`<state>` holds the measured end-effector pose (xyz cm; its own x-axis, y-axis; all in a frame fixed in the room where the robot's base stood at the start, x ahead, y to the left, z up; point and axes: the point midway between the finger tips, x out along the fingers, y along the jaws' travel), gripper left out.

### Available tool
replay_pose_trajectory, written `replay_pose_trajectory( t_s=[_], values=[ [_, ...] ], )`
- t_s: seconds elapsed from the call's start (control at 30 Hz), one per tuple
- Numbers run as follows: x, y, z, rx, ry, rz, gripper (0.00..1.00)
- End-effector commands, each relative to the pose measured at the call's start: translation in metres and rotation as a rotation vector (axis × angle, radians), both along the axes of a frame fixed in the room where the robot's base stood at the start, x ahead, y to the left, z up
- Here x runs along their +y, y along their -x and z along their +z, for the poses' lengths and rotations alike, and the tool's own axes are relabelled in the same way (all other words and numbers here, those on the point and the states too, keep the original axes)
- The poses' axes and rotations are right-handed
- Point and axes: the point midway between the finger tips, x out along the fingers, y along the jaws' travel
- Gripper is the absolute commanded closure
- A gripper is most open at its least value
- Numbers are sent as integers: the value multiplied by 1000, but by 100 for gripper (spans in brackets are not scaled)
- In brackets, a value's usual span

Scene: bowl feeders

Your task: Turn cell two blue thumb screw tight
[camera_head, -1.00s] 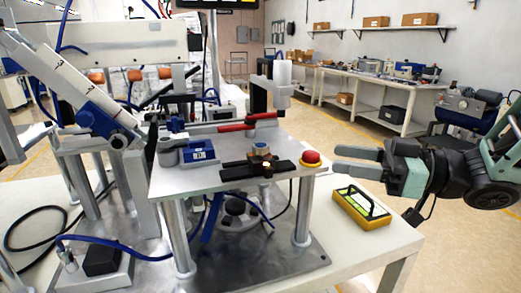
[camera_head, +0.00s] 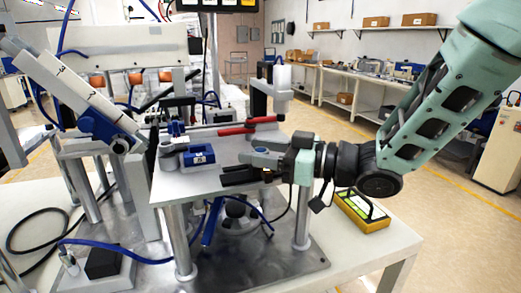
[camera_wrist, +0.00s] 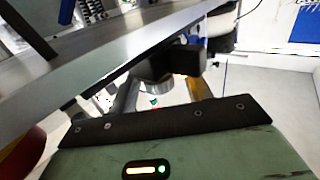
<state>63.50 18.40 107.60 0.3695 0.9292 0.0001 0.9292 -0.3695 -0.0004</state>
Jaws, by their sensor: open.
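My gripper (camera_head: 243,160) is open, its grey fingers pointing left over the front right of the raised metal plate (camera_head: 180,188). I cannot tell which blue part is the thumb screw. In the wrist view the green gripper housing fills the bottom, and no held object shows.
A red-handled clamp (camera_head: 248,126) lies across the plate behind the fingers. The red button shows at the left of the wrist view (camera_wrist: 22,150). A yellow device (camera_head: 362,212) lies on the white table below my wrist. A white cylinder (camera_head: 282,76) rises at the back.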

Motion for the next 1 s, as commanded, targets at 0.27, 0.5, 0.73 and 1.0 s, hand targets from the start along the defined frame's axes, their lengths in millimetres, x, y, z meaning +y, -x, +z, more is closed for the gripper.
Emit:
replay_pose_trajectory(
  t_s=[0.27, 0.5, 0.73, 1.0],
  values=[
    [0, 0, 0, 0, 0, 0, 56],
    [0, 0, 0, -1, 0, 0, 94],
    [0, 0, -1, -2, 1, -33, 94],
    [1, 2, -3, -3, -1, -182, 94]
  ],
)
